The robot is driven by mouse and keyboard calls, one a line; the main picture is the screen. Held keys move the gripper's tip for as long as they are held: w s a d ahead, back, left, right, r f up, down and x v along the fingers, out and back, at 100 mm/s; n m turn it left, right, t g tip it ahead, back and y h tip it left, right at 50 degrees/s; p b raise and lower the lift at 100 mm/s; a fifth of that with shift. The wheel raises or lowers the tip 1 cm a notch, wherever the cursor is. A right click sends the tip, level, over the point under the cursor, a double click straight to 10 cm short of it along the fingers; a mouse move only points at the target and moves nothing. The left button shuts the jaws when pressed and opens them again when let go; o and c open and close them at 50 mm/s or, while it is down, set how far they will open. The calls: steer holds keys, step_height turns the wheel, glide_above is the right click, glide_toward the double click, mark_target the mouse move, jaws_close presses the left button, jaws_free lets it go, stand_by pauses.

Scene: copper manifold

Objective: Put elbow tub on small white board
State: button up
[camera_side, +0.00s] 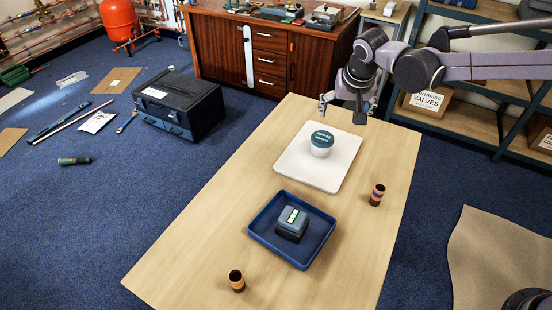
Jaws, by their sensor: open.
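A round white tub with a dark teal lid (321,143) stands upright on the small white board (300,174), near its middle. I take it for the elbow tub; its lettering is too small to read surely. My gripper (347,108) is open and empty, with its fingers spread. It hangs above the far end of the table, beyond the tub and up to its right in the picture, and does not touch the tub.
A blue tray (262,241) with a dark grey box (291,223) in it sits nearer on the wooden table (210,250). Two short copper-coloured cylinders stand on the table, one at right (377,195) and one in front (237,281). The table's left side is clear.

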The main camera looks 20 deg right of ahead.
steer(key=s+d+r+n+t+y, duration=0.1)
steer(key=s+d+r, duration=0.2)
steer(key=s+d, duration=0.3)
steer(key=s+d+r+n, duration=0.1)
steer(key=s+d+r, duration=0.25)
steer(key=s, duration=0.35)
steer(key=s+d+f+n+t, duration=0.1)
steer(key=s+d, duration=0.1)
steer(key=s, duration=0.4)
steer(key=s+d+f+n, duration=0.1)
steer(key=s+d+f, duration=0.1)
steer(key=s, duration=0.5)
steer(key=shift+d+t, duration=0.15)
steer(key=shift+t, duration=0.25)
